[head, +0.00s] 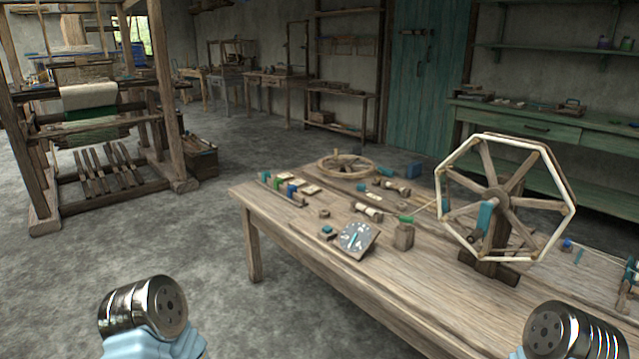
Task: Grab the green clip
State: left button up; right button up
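A small green piece (406,219) sits at the top of a small wooden block (404,238) on the wooden table; it may be the green clip, but it is too small to tell its shape. A thin pale line runs from near it toward the wheel. Another green piece (278,184) is in a row of coloured pieces at the table's left end. Neither of my grippers is in view; only metal and light-blue arm parts show at the bottom left and bottom right, apart from the table's objects.
The wooden table (330,262) carries an octagonal wheel (500,190) standing tall at right, a tilted dial (357,238), a flat wheel (343,165) and several spools. A loom (90,115) stands at left. Open grey floor (130,250) lies left of the table.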

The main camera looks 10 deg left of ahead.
aim_at(277, 182)
jog(key=i+j+z, duration=0.15)
jog(key=j+z, duration=0.15)
jog(key=i+j+z, duration=0.15)
jog(key=j+z, duration=0.15)
jog(key=i+j+z, duration=0.1)
jog(key=j+z, duration=0.25)
